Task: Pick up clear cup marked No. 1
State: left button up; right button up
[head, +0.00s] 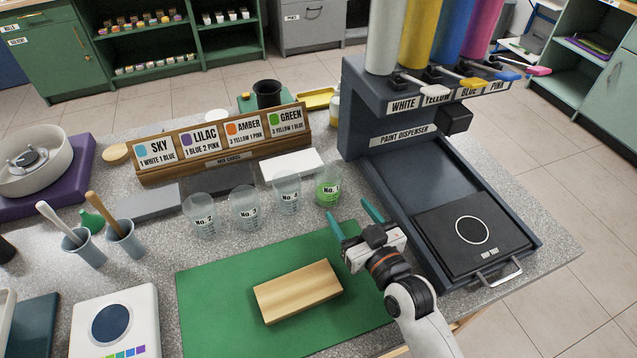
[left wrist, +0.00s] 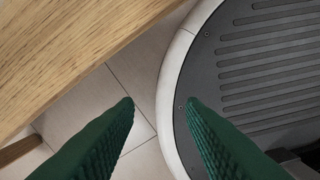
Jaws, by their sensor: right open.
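The clear cup marked No. 1 (head: 328,188) stands upright at the right end of a row of clear cups, with green in it. My right gripper (head: 355,217) is open and empty over the right part of the green mat. Its teal fingers point toward the cups, just in front of and right of cup No. 1, apart from it. My left gripper (left wrist: 160,102) shows only in the left wrist view. Its green fingers are apart with nothing between them, above the floor beside a wooden edge.
Clear cups No. 2 (head: 204,217), No. 3 (head: 246,208) and another (head: 287,190) stand left of cup No. 1. The paint dispenser (head: 405,135) rises behind right. A wooden block (head: 298,290) lies on the green mat (head: 215,290). A card rack (head: 225,158) stands behind the cups.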

aim_at(323, 168)
jog(key=shift+w+a+r+t, duration=0.15)
jog(key=shift+w+a, duration=0.2)
jog(key=shift+w, duration=0.25)
jog(key=shift+w+a+r+t, duration=0.15)
jog(key=shift+w+a, duration=0.15)
jog(key=shift+w, duration=0.3)
jog(key=x, duration=0.4)
jog(key=shift+w+a+r+p, duration=0.1)
jog(key=shift+w+a+p, duration=0.05)
jog(key=shift+w+p, duration=0.15)
jog(key=shift+w+a, duration=0.2)
jog(key=shift+w, duration=0.25)
jog(key=x, duration=0.4)
jog(key=shift+w+a+p, duration=0.1)
jog(key=shift+w+p, duration=0.2)
pick_arm(q)
jog(key=shift+w+r, duration=0.25)
jog(key=shift+r, duration=0.15)
pick_arm(e)
jog(key=shift+s, duration=0.1)
jog(key=c, duration=0.8)
